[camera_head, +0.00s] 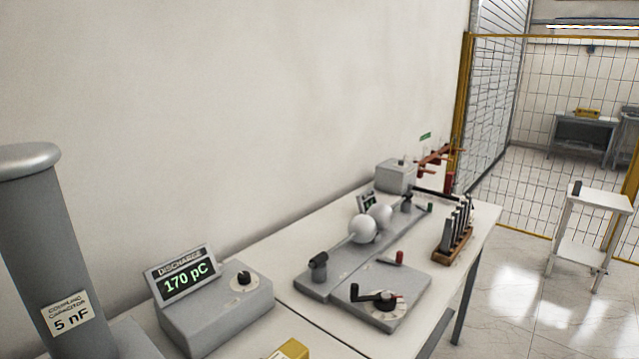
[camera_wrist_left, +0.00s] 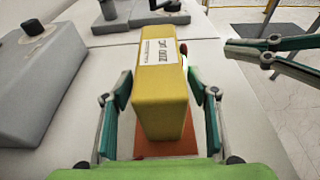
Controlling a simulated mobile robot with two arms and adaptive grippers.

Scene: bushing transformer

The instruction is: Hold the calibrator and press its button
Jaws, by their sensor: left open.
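The calibrator is a yellow box (camera_wrist_left: 160,95) with a white label, standing upright on an orange-red patch (camera_wrist_left: 165,150) in the left wrist view. My left gripper (camera_wrist_left: 160,88) is open, with one finger on each side of the box; contact is not clear. A small red and white detail shows at the box's right side, partly hidden. In the head view only the calibrator's top (camera_head: 291,350) shows at the bottom edge, and neither gripper is seen.
A grey discharge meter (camera_head: 215,305) reading 170 pC stands left of the calibrator. A grey capacitor column (camera_head: 45,240) rises at far left. A sphere-gap unit (camera_head: 365,228), a crank box (camera_head: 380,300) and a rack of rods (camera_head: 455,235) stand farther along the table. A wall runs behind.

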